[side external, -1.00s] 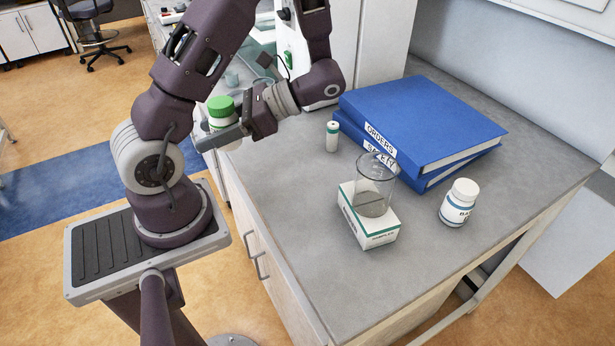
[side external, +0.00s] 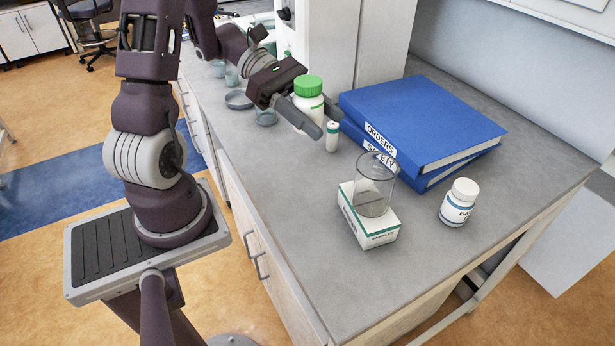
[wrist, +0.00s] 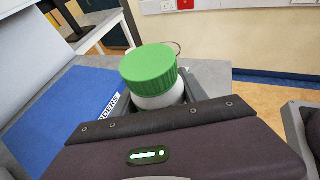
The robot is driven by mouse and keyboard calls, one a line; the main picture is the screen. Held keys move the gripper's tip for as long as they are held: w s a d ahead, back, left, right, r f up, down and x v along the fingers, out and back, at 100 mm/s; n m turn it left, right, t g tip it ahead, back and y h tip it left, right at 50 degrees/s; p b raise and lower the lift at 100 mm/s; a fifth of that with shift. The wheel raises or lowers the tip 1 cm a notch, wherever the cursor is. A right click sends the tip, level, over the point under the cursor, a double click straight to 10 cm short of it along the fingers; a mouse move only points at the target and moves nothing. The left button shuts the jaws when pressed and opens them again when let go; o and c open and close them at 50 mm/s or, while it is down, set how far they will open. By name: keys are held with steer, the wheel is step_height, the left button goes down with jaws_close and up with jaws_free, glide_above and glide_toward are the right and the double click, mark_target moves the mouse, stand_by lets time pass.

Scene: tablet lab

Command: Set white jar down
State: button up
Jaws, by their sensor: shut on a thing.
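The white jar (side external: 309,103) with a green lid is held between the fingers of my gripper (side external: 306,119), over the grey bench beside the blue binders. It looks upright in the side view. I cannot tell whether its base touches the bench, as a finger hides its lower part. The wrist view shows the jar's green lid (wrist: 149,66) and white shoulder beyond the gripper body; the fingertips are mostly hidden there.
A small white vial (side external: 332,137) stands close to the fingertips. Stacked blue binders (side external: 425,115) lie to the right. A glass beaker (side external: 375,190) stands on a white box (side external: 370,232). Another white bottle (side external: 458,203) is at right. Glass dishes (side external: 238,99) lie behind. The front-left bench (side external: 290,200) is clear.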

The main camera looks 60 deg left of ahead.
mark_target(317, 181)
steer(key=shift+w+a+f+n+t+y, duration=0.15)
steer(key=shift+w+a+n+t, duration=0.2)
steer(key=shift+a+t, duration=0.1)
steer(key=shift+w+a+f+n+t+y, duration=0.15)
steer(key=shift+w+a+n+t, duration=0.1)
steer(key=shift+a+n+t, duration=0.15)
step_height(317, 181, down, 14)
steer(key=shift+f, duration=0.1)
steer(key=o, duration=1.4)
steer(key=shift+o, duration=0.2)
steer(key=shift+a, duration=0.1)
steer(key=v, duration=1.2)
